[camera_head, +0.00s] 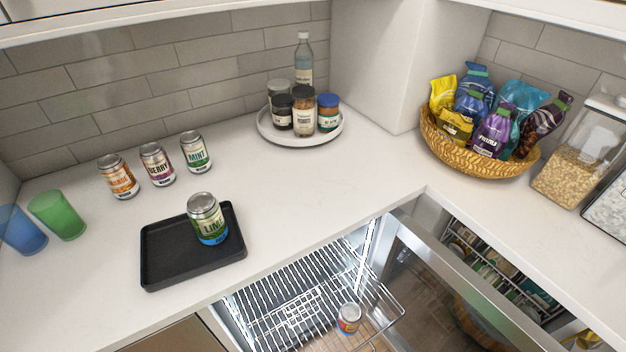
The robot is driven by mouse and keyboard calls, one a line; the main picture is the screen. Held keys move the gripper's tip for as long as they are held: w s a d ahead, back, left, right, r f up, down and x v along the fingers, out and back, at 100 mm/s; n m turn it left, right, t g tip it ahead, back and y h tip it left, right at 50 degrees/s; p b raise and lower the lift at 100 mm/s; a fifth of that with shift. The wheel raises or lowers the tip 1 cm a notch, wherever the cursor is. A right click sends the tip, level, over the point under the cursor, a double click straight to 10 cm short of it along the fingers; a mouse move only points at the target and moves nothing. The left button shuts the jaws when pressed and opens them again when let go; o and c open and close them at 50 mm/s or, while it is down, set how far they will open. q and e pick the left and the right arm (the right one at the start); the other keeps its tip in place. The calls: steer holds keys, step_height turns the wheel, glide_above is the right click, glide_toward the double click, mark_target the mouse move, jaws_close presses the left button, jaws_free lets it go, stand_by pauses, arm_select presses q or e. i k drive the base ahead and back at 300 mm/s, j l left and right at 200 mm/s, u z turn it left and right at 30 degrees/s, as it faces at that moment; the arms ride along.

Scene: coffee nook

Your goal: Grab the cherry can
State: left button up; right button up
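No can here has a label that I can clearly read as cherry. A small can (349,318) with red-orange and blue colouring stands on the wire shelf of the open under-counter fridge; its label is too small to read. On the counter, a can with a dark purple-red label (157,164) seems to read "berry". It stands between an orange can (118,177) and a mint can (196,152). A lime can (207,219) stands upright on a black tray (165,278). Neither of my grippers is in view.
The fridge's glass door (450,290) stands open at the right. Green (57,215) and blue (22,231) cups are at the left. A round white tray (268,129) holds jars and a bottle. A wicker basket (460,160) holds bags. The counter's middle is clear.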

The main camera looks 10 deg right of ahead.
mark_target(350, 315)
steer(key=k+j+z, duration=0.2)
steer(key=z, duration=0.7)
